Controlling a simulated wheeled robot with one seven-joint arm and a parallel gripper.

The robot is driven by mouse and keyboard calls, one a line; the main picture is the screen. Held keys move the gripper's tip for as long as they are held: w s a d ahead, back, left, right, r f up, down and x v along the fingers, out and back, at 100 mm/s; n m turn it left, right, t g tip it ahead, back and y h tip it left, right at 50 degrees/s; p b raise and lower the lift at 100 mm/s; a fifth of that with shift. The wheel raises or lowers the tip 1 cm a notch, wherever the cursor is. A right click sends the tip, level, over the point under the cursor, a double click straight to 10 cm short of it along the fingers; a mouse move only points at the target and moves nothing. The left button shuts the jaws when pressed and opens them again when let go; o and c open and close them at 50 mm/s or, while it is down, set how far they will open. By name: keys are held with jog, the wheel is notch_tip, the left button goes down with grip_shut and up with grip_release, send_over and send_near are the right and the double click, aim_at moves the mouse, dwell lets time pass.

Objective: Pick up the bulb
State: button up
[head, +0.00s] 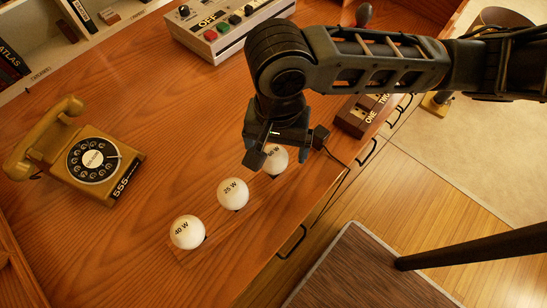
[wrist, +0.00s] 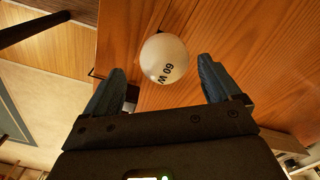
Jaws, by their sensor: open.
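Three round white bulbs stand in a slanting row on the wooden desk. They read 40 W (head: 187,232), 25 W (head: 233,193) and, at the upper right end, 60 W (head: 275,159). In the head view my gripper (head: 285,150) is over the 60 W bulb and hides part of it. In the wrist view the 60 W bulb (wrist: 164,58) shows whole, with its label upside down. My gripper (wrist: 160,70) is open there, one finger on each side of the bulb's lower edge, with visible gaps. The bulb's base is hidden.
A yellow dial telephone (head: 92,158) sits left on the desk (head: 150,90). A control box with coloured buttons (head: 225,25) stands at the back. Dark blocks with lettering (head: 362,115) lie right of my gripper, near the desk's front edge. Drawer handles (head: 292,242) line the front.

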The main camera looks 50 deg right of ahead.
jog(key=f, duration=0.5)
jog(key=shift+w+a, duration=0.15)
jog(key=shift+a, duration=0.2)
jog(key=shift+c, duration=0.2)
jog(key=shift+r, duration=0.1)
jog(key=c, duration=0.8)
jog(key=shift+c, duration=0.2)
